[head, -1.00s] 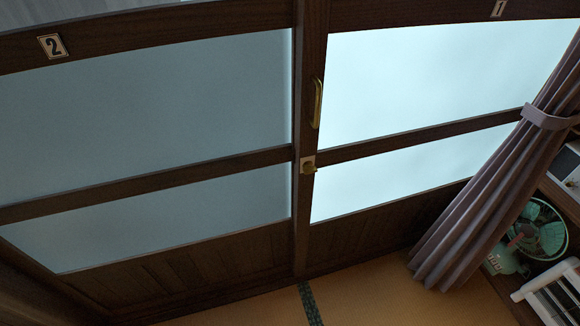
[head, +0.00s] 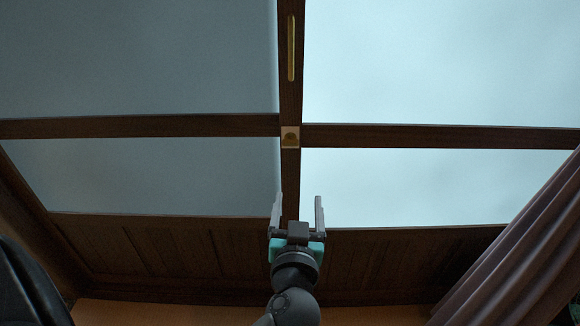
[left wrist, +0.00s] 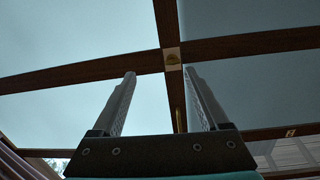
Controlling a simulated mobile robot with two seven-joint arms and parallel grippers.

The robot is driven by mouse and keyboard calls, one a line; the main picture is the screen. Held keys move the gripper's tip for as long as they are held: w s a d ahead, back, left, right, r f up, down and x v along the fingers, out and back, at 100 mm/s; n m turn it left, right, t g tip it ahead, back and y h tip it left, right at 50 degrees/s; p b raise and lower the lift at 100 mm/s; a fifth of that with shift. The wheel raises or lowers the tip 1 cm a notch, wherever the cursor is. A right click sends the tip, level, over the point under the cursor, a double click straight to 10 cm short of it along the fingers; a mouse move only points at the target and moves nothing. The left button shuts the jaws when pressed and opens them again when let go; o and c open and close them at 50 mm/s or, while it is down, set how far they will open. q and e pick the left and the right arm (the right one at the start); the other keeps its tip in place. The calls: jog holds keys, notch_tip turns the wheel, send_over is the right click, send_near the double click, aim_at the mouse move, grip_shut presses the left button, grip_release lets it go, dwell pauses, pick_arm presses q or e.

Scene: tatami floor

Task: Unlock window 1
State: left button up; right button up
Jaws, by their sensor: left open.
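Window 1 (head: 440,65) is the bright pane at the right in the head view, in a dark wooden frame. A small brass lock (head: 290,138) on a pale plate sits on the middle post where the crossbars meet; it also shows in the left wrist view (left wrist: 172,58). A brass handle (head: 291,48) is above it on the same post. My left gripper (head: 298,203) is open and empty, below the lock in the head view and apart from it. Its two fingers (left wrist: 160,92) also show in the left wrist view. My right gripper is not in view.
The darker window pane (head: 135,60) is at the left. A purple-grey curtain (head: 525,255) hangs at the lower right. Dark wood panelling (head: 400,262) runs below the panes, with a strip of tan floor (head: 170,314) under it.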

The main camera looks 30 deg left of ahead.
pick_arm(q)
notch_tip(320, 180, up, 3)
jog(key=s+a+n+y, duration=0.1)
jog(key=b, duration=0.2)
send_near(290, 144)
jog(key=shift+y, duration=0.3)
jog(key=x, duration=0.6)
jog(key=shift+w+f, duration=0.2)
jog(key=shift+w, duration=0.2)
jog(key=shift+b+x, duration=0.3)
jog(key=shift+x, duration=0.6)
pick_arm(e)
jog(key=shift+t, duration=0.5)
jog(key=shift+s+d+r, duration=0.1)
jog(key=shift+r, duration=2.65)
pick_arm(q)
jog(key=shift+c, duration=0.3)
grip_shut()
